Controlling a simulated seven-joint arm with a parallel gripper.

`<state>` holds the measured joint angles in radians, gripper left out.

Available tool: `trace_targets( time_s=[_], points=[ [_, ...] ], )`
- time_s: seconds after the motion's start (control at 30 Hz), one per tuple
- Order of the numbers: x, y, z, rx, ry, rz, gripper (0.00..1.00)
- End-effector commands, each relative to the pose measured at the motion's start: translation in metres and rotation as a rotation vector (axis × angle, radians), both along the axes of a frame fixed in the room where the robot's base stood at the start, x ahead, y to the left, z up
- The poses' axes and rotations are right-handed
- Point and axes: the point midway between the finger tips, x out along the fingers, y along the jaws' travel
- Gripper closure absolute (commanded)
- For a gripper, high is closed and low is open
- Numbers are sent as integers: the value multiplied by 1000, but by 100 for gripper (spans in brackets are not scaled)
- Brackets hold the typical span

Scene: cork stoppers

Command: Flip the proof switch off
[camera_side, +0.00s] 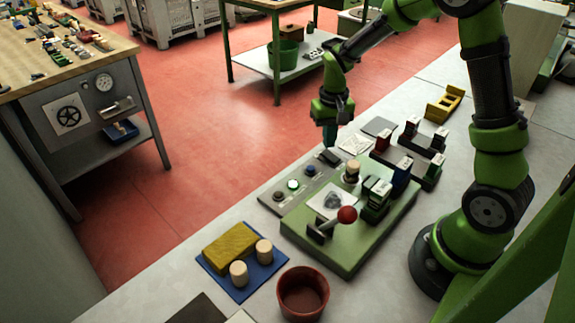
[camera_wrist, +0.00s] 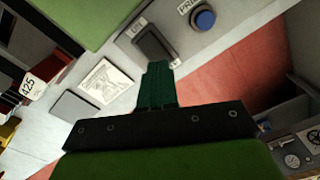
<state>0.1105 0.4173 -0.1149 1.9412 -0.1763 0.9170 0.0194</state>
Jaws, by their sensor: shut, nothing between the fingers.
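A grey control strip (camera_side: 265,200) lies along the table edge beside the green machine base. At its far end is a black rocker switch (camera_side: 330,157), which also shows in the wrist view (camera_wrist: 153,43) with a small white label beside it, too small to read surely. It looks tilted, but I cannot tell its setting. My gripper (camera_side: 330,134) points down above the far end of the strip, apart from the switch. In the wrist view its dark teal fingertips (camera_wrist: 158,70) are together and empty, close to the switch's near end.
A blue button (camera_wrist: 204,18) sits next to the switch; a green button (camera_side: 293,184) is farther along. The green base (camera_side: 345,262) carries a red-knobbed lever (camera_side: 347,215). A blue tray (camera_side: 247,288) and red pot (camera_side: 302,294) stand in front.

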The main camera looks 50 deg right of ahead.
Motion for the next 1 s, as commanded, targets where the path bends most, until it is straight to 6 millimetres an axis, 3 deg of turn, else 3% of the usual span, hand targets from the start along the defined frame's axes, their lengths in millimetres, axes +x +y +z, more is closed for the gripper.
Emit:
trace_targets(
  time_s=[1.0],
  points=[
    [0,0,-7,0,1,0,100]
  ],
)
